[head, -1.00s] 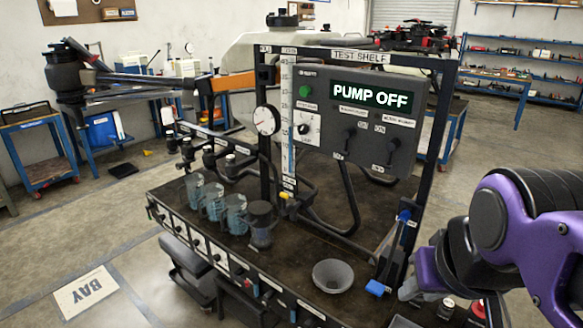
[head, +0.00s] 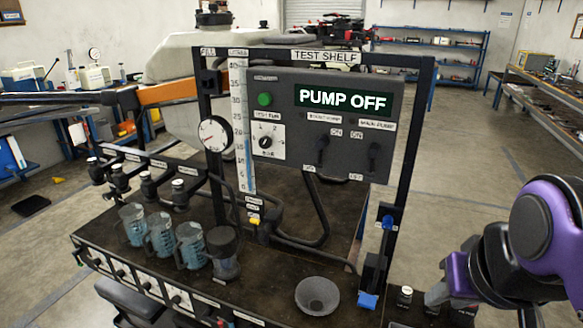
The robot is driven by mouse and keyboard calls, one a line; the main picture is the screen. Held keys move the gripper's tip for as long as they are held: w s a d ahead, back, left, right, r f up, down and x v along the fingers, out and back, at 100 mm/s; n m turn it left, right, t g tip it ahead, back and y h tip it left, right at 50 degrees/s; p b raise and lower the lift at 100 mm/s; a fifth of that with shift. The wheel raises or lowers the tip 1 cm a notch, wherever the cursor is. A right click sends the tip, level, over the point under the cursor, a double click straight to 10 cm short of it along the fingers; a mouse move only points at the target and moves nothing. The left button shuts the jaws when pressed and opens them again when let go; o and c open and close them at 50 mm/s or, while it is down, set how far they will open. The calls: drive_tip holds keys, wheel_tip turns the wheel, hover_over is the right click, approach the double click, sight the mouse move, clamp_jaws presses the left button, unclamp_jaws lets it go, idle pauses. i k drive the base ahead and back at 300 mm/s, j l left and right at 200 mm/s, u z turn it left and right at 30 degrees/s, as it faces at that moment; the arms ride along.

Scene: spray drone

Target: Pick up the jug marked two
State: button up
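Three clear bluish jugs stand in a row on the dark bench top of the test shelf, at the left in the head view: a left jug (head: 132,226), a middle jug (head: 160,236) and a right jug (head: 190,246). Their number marks are too small to read, so I cannot tell which is marked two. A dark-topped container (head: 224,256) stands just right of them.
A grey bowl (head: 317,296) sits on the bench, right of the jugs. Behind stand the pump panel (head: 325,122), reading PUMP OFF, and a gauge (head: 215,134). Valves (head: 150,185) line the back left. A blue-handled post (head: 375,262) stands between the bowl and my gripper.

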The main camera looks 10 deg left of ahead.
sight(162, 233)
drive_tip(key=j+z, duration=0.3)
drive_tip(key=j, duration=0.5)
drive_tip(key=k+j+z, duration=0.2)
drive_tip(key=j, duration=1.45)
drive_tip(key=i+j, duration=0.05)
drive_tip(key=i, duration=0.05)
